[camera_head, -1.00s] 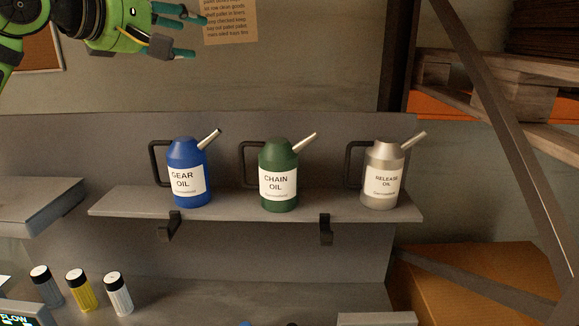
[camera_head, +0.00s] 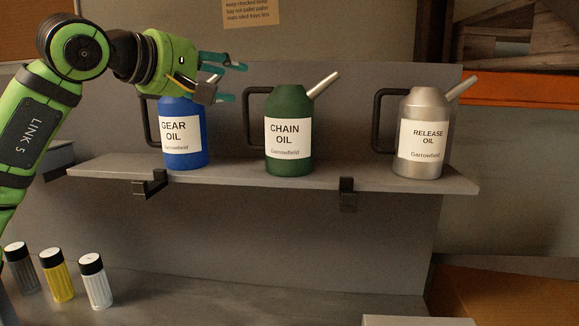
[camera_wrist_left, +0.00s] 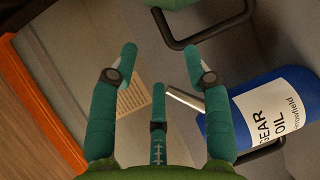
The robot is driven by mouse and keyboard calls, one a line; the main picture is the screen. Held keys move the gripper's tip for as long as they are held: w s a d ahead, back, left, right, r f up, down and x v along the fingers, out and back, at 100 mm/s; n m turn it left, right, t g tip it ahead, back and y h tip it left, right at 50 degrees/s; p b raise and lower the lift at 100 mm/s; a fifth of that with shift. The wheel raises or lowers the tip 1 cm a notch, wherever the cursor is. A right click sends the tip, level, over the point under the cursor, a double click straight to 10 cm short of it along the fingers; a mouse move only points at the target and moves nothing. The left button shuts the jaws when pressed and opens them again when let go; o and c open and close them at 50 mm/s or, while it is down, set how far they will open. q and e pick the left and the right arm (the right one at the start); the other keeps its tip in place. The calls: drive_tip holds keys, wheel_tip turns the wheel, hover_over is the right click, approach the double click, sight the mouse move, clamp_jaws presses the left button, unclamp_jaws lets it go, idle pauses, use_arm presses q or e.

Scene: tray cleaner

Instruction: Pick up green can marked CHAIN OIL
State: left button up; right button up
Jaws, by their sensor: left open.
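The green can marked CHAIN OIL (camera_head: 288,157) stands upright on the shelf (camera_head: 330,178), between the other two cans. Its black handle (camera_head: 250,118) is on its left and its pale spout (camera_head: 324,84) points up to the right. My left gripper (camera_head: 240,82) is open and empty, in front of the top of the blue GEAR OIL can (camera_head: 183,155) and left of the green can. The left wrist view shows its teal fingers (camera_wrist_left: 160,75) spread, with the blue can (camera_wrist_left: 260,115) to their right; a dark handle and a bit of green show at the top. My right gripper is out of view.
The silver RELEASE OIL can (camera_head: 423,160) stands at the shelf's right. Grey, yellow and white bottles (camera_head: 57,280) stand on the lower bench at left. A paper notice (camera_head: 250,12) hangs on the wall. The space above the green can is clear.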

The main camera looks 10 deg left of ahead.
use_arm(q)
drive_tip(key=shift+w+d+f+p, duration=0.35)
drive_tip(key=shift+w+d+f, duration=0.15)
drive_tip(key=shift+w, duration=0.15)
drive_tip(key=p+x, duration=0.2)
drive_tip(key=x, duration=0.3)
drive_tip(key=shift+w+d, duration=0.1)
drive_tip(key=shift+d, duration=0.25)
drive_tip(key=shift+a+r, duration=0.1)
drive_tip(key=shift+a, duration=0.05)
clamp_jaws()
drive_tip(key=shift+r, duration=0.2)
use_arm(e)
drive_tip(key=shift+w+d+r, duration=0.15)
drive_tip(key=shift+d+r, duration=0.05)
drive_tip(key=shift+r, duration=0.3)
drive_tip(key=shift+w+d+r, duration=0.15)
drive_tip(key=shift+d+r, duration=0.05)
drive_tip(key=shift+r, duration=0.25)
